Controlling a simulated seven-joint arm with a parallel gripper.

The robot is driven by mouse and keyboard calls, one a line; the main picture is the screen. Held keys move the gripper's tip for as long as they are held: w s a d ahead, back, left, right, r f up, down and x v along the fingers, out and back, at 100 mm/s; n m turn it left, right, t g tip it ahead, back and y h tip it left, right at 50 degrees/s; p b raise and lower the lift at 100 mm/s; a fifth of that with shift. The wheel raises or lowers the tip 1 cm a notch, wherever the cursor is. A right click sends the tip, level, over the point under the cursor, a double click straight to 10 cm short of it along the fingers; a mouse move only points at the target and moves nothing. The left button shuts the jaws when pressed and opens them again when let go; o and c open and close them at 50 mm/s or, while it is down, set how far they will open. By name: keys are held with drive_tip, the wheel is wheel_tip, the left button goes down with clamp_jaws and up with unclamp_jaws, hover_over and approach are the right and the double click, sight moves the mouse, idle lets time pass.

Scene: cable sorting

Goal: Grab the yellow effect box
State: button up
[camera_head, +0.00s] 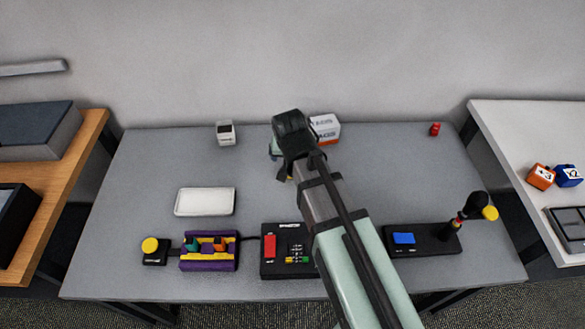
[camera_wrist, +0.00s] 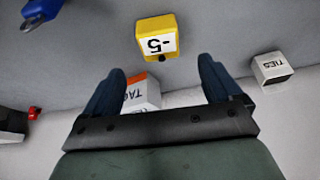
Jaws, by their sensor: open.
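The yellow effect box (camera_wrist: 158,24) shows in the wrist view just beyond my fingertips, roughly centred between them. It has a white face marked "-5" that reads upside down there, and a small dark knob at its lower edge. My gripper (camera_wrist: 162,70) is open, its two dark blue fingers apart with nothing held. In the head view the wrist hides nearly all of the box; only a small yellow patch (camera_head: 289,178) shows below the wrist.
An orange-and-white box (camera_head: 325,128) stands behind my wrist; a white "TIES" box (camera_head: 226,133) is left. A blue object (camera_wrist: 38,12) shows at the wrist view's corner. A white tray (camera_head: 180,212), a purple rack (camera_head: 184,265) and black devices (camera_head: 420,246) sit nearer the front.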

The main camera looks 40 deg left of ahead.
drive_tip(key=shift+x, duration=4.15)
drive_tip(key=shift+s, duration=0.1)
drive_tip(key=c, duration=1.2)
